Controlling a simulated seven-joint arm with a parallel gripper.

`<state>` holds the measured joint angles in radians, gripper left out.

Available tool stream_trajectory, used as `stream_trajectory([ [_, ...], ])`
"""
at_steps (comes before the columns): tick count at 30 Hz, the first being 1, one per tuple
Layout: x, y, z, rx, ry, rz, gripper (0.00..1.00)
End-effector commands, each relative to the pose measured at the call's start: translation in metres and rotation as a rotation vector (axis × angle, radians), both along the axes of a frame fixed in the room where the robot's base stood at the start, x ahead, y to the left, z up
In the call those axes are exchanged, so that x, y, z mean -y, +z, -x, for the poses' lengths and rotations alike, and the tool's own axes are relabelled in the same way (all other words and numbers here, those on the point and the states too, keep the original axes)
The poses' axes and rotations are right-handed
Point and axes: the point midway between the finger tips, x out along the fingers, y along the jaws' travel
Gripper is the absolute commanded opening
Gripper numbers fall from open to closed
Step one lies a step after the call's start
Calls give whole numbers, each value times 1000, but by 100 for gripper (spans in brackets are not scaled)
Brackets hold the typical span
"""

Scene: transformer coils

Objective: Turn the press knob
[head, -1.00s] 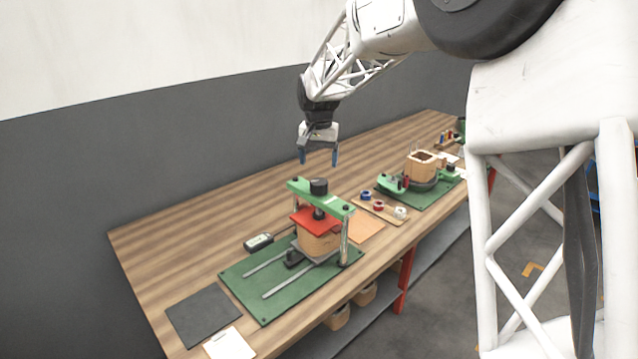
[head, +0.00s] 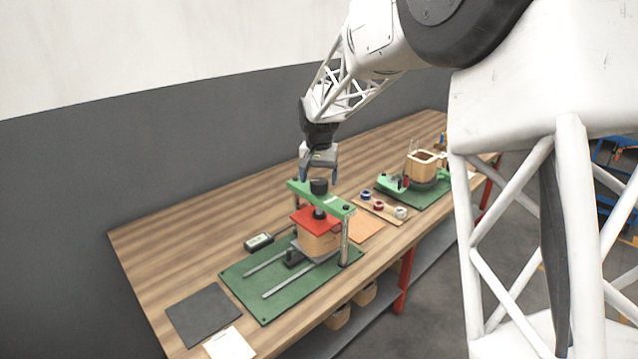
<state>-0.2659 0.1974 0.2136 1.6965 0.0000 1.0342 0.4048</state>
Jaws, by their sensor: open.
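The press stands on a green base plate (head: 255,278) on the bench. Its black knob (head: 319,187) sits on top of the green crossbar (head: 335,204). Below the crossbar, a red plate (head: 312,219) lies over a tan wooden block (head: 318,245). My gripper (head: 318,178) is open, pointing down, with its two blue fingertips at about the knob's top, one to each side of it in the picture. I cannot tell whether the fingers are around the knob or behind it. They do not visibly touch it.
A small grey-faced device (head: 259,241) lies behind the press. A tray with tape rolls (head: 378,208) and a second green station with a wooden coil form (head: 420,166) stand to the right. A dark mat (head: 203,314) and white paper (head: 230,345) lie front left.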

Motion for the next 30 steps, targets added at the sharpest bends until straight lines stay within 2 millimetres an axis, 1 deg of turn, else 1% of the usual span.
stream_trajectory([
  [3, 0, -11, 0, -1, 0, 0, 80],
  [6, 0, -17, 0, 0, 0, 0, 80],
  [9, 0, -20, 0, 0, 0, 0, 80],
  [17, 0, -20, 0, 0, 0, 0, 80],
  [20, 0, -20, 0, 0, 0, 0, 68],
  [27, 0, -20, 0, 0, 0, 0, 31],
  [30, 0, -20, 0, 0, -4, 0, 31],
])
